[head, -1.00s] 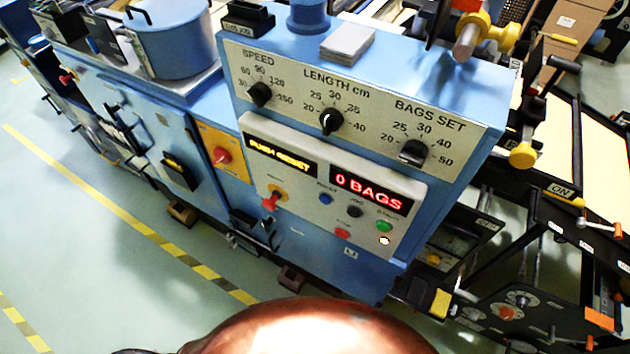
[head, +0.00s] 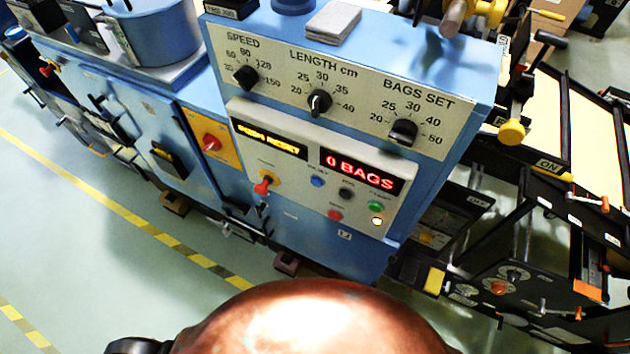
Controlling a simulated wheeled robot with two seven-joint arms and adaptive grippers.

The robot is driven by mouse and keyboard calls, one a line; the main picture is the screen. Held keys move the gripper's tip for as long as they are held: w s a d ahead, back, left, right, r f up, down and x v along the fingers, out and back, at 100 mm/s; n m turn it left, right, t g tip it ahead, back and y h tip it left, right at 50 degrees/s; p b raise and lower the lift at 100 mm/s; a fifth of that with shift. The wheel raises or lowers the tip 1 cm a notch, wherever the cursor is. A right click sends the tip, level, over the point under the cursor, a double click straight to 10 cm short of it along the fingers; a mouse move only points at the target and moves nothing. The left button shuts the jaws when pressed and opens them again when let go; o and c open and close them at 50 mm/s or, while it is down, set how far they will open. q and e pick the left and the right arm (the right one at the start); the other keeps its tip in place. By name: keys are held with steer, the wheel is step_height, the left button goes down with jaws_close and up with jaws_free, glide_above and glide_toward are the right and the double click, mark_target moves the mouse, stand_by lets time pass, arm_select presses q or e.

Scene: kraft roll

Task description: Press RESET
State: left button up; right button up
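The blue machine's control panel (head: 310,225) faces me in the head view. On it is a row of small push buttons: a blue button (head: 317,181), a black button (head: 345,193) and a green button (head: 376,207). A red button (head: 335,215) sits below them. Their labels are too small to read surely, so I cannot tell for certain which is RESET. An amber message display (head: 269,139) is hard to read now, and a red display (head: 360,171) reads 0 BAGS. Neither gripper is in view.
Above are the SPEED knob (head: 246,77), LENGTH knob (head: 319,101) and BAGS SET knob (head: 403,131). Dark frames stand at the right. The floor in front looks clear.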

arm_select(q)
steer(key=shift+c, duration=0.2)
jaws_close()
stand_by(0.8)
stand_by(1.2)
